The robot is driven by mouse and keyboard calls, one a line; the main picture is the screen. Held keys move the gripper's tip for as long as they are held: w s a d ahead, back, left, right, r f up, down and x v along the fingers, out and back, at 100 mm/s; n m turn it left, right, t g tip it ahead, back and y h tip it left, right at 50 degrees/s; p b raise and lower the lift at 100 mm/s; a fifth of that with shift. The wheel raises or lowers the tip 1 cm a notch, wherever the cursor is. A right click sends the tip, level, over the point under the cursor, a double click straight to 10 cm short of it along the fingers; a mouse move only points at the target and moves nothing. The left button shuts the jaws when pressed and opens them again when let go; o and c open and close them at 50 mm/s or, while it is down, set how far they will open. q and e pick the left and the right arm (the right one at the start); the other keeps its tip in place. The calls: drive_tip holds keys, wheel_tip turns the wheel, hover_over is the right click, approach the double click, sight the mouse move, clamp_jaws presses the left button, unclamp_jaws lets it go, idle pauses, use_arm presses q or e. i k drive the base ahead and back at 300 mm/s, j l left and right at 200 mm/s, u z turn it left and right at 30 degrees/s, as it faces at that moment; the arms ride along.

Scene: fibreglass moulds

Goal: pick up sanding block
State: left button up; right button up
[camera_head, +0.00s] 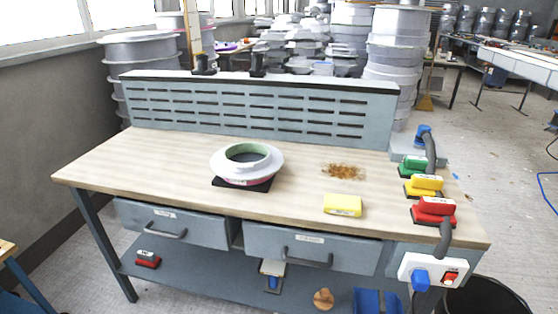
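Several block-shaped tools that look like sanding blocks are in the head view. A yellow block (342,205) lies alone on the wooden tabletop near its front edge. A green block (414,165), another yellow block (425,184) and a red block (434,209) sit in a row at the right end of the table. One more red block (148,258) lies on the lower shelf at the left. Their labels are too small to read. Neither of my grippers is in view.
A white ring-shaped mould (247,164) with a green inner rim sits on a black pad mid-table. A brown stain (344,172) marks the wooden tabletop (150,160). A slotted grey back panel (250,107) closes the rear. A power socket (431,271) is at the front right corner.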

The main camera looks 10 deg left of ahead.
sight(412, 165)
drive_tip(key=i+l+u, duration=0.15)
drive_tip(key=l, duration=0.3)
drive_tip(key=l+u, duration=0.1)
drive_tip(key=l, duration=0.4)
drive_tip(key=i+l+u, duration=0.15)
drive_tip(key=l, duration=0.3)
